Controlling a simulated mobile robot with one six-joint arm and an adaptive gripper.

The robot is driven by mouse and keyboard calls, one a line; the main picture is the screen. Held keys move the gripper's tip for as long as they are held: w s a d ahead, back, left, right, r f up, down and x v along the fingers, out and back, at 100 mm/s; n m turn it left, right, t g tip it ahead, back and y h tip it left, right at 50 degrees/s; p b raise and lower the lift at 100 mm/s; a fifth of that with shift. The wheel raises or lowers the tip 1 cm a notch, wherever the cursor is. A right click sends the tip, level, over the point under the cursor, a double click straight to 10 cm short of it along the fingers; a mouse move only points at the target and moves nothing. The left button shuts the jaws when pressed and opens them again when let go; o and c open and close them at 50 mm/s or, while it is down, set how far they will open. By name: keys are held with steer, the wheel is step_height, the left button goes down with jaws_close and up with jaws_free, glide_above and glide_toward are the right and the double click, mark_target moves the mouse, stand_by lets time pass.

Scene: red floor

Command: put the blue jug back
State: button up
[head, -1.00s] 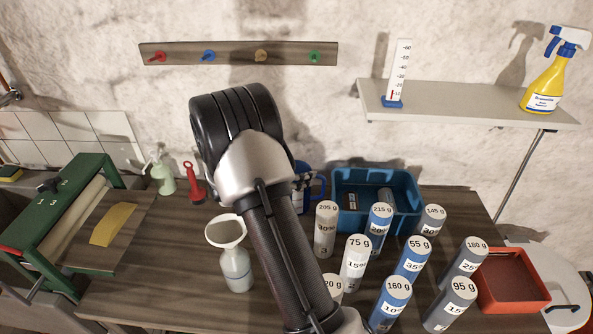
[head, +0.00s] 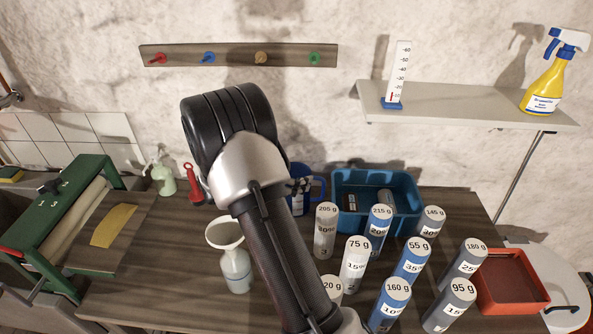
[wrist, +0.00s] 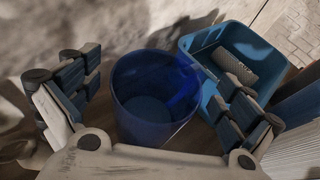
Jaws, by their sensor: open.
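The blue jug (wrist: 148,92) stands on the bench, seen from above in the wrist view with its open mouth towards me. In the head view the jug (head: 318,187) is partly hidden behind my arm, with its handle showing on the right. My gripper (wrist: 158,85) is open, with one finger on each side of the jug in the wrist view. I cannot tell whether either finger touches it. In the head view the gripper is mostly hidden by my arm. A wooden rail (head: 240,54) with red, blue (head: 208,56), tan and green pegs is on the wall.
A blue crate (head: 345,222) stands right of the jug. Several labelled cylinders (head: 411,260) fill the bench's front right. A funnel bottle (head: 235,270) stands left of my arm, a red bottle (head: 192,183) behind it. A shelf (head: 460,106) juts out at upper right.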

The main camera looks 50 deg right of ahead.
steer(key=p+v, duration=0.2)
steer(key=v, duration=0.8)
steer(key=s+a+r+m+y, duration=0.6)
steer(key=s+a+r+m, duration=0.3)
steer(key=s+a+r, duration=0.15)
steer(key=s+a+r+m+t+y, duration=0.1)
steer(key=s+a+m+t+y, duration=0.2)
steer(key=s+a, duration=0.3)
steer(key=s+a+r+m+t+y, duration=0.2)
steer(key=s+a, duration=0.4)
steer(key=a, duration=0.5)
steer(key=m+t+y, duration=0.1)
steer(key=m+y, duration=0.1)
steer(key=shift+a+r+m+y, duration=0.2)
steer(key=shift+a+m+y, duration=0.1)
steer(key=shift+a+m, duration=0.1)
steer(key=shift+s+d, duration=0.1)
steer(key=shift+d, duration=0.05)
